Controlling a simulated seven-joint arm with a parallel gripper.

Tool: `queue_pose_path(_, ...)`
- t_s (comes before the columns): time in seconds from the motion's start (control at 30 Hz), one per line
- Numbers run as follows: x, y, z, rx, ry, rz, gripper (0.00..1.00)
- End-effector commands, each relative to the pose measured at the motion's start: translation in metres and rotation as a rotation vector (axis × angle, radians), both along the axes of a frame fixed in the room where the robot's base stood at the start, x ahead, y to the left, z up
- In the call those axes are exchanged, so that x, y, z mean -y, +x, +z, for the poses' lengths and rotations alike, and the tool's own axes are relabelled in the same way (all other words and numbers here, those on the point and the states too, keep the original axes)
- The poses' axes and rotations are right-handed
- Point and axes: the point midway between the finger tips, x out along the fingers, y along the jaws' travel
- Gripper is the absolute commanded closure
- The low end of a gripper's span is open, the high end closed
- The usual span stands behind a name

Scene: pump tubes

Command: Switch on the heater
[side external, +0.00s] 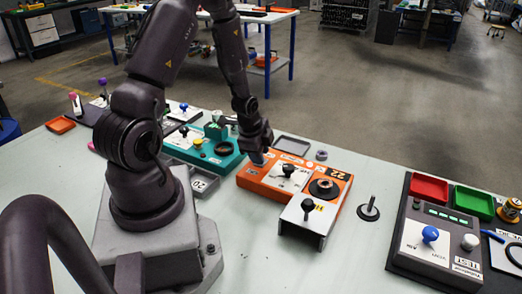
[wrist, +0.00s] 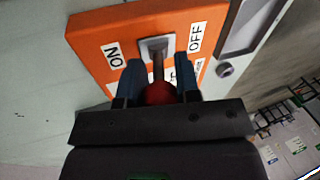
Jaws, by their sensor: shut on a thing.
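In the wrist view, my gripper (wrist: 160,76) has its two blue fingers shut on the red knob (wrist: 159,94) of a toggle lever. The lever's stem rises from a pale slot plate in the face of an orange unit (wrist: 95,28). The unit is marked ON on the left and OFF on the right; another label is partly hidden by my fingers. The stem looks nearly centred, so I cannot tell its side. In the side view, my gripper (side external: 259,157) reaches down at the orange unit's (side external: 250,180) far left end, hiding the red knob.
The orange unit also carries black knobs (side external: 288,169) and a round black fitting (side external: 324,187). A teal unit (side external: 228,160) stands close on the left. A dark console (side external: 415,262) with red and green trays stands on the right. Bare table lies in front.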

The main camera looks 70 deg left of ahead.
Motion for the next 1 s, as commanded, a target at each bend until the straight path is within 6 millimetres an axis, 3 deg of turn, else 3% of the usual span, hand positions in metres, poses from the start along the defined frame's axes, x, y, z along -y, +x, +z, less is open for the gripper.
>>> queue_pose_path(0.4,0.0055,-0.0048,-0.0018,0.125,0.127,-0.002,1.00)
queue_pose_path(0.93,0.0057,-0.0055,-0.0029,0.139,0.140,-0.001,1.00)
queue_pose_path(0.97,0.0058,-0.0056,-0.0029,0.139,0.140,-0.001,0.63)
queue_pose_path(1.0,0.0058,-0.0056,-0.0030,0.138,0.140,0.000,0.53)
